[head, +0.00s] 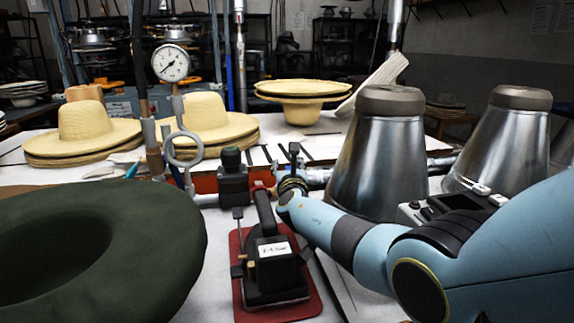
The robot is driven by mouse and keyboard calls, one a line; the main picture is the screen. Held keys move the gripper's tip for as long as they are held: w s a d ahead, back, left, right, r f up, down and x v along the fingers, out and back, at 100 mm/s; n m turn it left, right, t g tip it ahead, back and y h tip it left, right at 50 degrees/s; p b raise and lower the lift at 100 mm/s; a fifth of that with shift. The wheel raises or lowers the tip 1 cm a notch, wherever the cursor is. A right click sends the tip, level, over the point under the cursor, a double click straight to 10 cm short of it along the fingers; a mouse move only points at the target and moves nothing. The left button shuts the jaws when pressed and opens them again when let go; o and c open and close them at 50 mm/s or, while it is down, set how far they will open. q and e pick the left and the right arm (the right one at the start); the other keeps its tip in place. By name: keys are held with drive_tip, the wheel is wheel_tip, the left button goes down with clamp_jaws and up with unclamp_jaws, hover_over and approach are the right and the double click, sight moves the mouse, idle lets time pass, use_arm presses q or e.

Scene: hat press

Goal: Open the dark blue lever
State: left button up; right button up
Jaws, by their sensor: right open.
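I cannot clearly make out a dark blue lever. The nearest match is a dark upright knob (231,159) on a black block at the middle of the head view; its colour looks close to black. My right gripper (293,160) is right of this block, at the far end of my blue arm. It points away from me and is mostly hidden by my wrist. It is open, and I see nothing held in it. Whether it touches anything behind it is hidden. My left gripper is not in view.
A black iron (275,270) stands on a red mat (311,297) in front. A dark green hat (150,250) fills the lower left. Metal cones (378,160) stand right, close to my arm. Straw hats (90,135) and a pressure gauge (170,63) are farther back.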

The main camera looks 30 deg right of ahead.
drive_tip(key=shift+r, duration=0.1)
wheel_tip(320, 180, up, 10)
idle(0.5)
